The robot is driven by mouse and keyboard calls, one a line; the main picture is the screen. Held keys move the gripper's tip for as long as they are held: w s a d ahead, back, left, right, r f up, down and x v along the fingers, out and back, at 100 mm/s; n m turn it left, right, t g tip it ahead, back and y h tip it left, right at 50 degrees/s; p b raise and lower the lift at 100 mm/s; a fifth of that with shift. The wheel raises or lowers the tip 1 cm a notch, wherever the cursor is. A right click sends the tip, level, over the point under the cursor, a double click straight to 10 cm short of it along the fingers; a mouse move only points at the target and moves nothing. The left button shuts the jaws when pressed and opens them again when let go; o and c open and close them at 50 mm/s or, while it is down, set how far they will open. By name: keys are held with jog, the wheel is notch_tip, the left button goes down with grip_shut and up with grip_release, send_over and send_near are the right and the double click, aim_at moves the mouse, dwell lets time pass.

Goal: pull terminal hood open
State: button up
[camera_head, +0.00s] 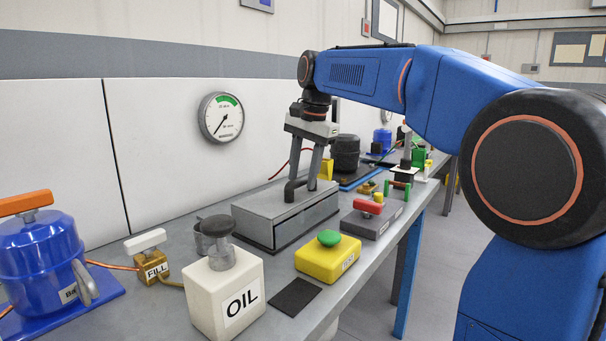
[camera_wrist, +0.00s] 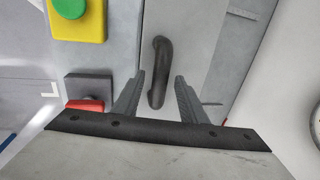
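The terminal hood appears to be the grey box (camera_head: 275,209) on the bench below my gripper; no label on it is readable. A dark curved handle (camera_head: 292,190) stands on its top. In the wrist view, the handle (camera_wrist: 157,72) lies between the two fingers of my gripper (camera_wrist: 159,82), with a gap on each side. In the head view, my gripper (camera_head: 303,180) points down over the box, its fingers open and close to the handle. Contact with the handle cannot be made out. The hood's grey top (camera_wrist: 190,40) fills the middle of the wrist view.
A yellow block with a green button (camera_head: 329,259) and a grey block with a red handle (camera_head: 372,218) stand right of the box. The white OIL block (camera_head: 223,290) is in front, beside a metal cup (camera_head: 215,236). A gauge (camera_head: 221,117) hangs on the wall behind.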

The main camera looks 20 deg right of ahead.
jog(key=shift+c, duration=0.3)
grip_shut()
jog(key=w+a, duration=0.7)
jog(key=w, duration=0.3)
jog(key=shift+w+a, duration=0.2)
jog(key=shift+a, duration=0.05)
jog(key=shift+o, duration=0.3)
grip_release()
notch_tip(320, 180, up, 17)
jog(key=s+d, duration=0.2)
jog(key=shift+s, duration=0.4)
